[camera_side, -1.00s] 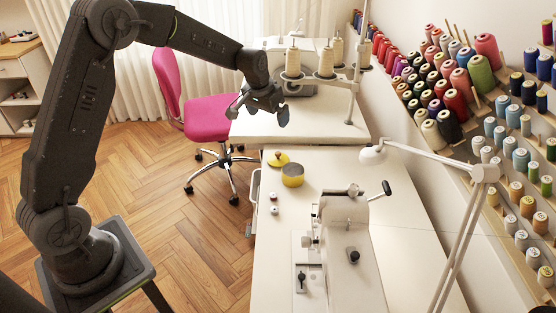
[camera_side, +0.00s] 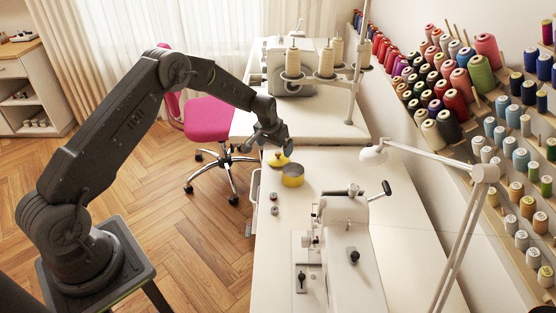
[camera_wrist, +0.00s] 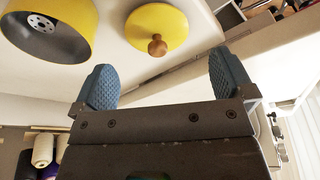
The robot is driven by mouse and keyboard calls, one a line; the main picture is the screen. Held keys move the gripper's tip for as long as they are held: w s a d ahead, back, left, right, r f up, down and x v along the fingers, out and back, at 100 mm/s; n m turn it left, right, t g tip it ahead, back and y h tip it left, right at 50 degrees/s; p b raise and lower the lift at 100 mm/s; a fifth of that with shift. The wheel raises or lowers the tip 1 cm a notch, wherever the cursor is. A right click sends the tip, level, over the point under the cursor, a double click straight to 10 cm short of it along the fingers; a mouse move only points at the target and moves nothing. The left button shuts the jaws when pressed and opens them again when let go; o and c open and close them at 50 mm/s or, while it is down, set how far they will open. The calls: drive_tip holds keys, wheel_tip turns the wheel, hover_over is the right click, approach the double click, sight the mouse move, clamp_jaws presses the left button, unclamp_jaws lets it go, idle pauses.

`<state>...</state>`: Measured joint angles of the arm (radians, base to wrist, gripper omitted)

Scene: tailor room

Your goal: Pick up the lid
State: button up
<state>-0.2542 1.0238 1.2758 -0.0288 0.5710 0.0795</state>
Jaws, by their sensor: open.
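The yellow lid (camera_side: 279,160) lies on the white table, left of the open yellow pot (camera_side: 292,175). In the wrist view the round lid (camera_wrist: 172,25) shows its brown wooden knob (camera_wrist: 157,45), and the pot (camera_wrist: 75,20) is at the upper left with a metal bobbin-like part inside. My gripper (camera_side: 270,146) is just above the lid in the side view. In the wrist view its two blue ridged finger pads (camera_wrist: 162,84) are wide apart with nothing between them. The knob is ahead of the fingertips, apart from them.
Small spools (camera_side: 273,203) stand near the table's left edge. A white sewing machine (camera_side: 345,225) stands on the table at the front, and another machine with cream thread cones (camera_side: 293,62) is behind. A lamp (camera_side: 374,155) is at the right. A pink chair (camera_side: 209,118) is at the left.

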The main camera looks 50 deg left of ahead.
sight(277, 153)
drive_tip(key=x, duration=0.5)
drive_tip(key=shift+d, duration=0.15)
drive_tip(key=shift+c, duration=0.3)
drive_tip(key=c, duration=0.7)
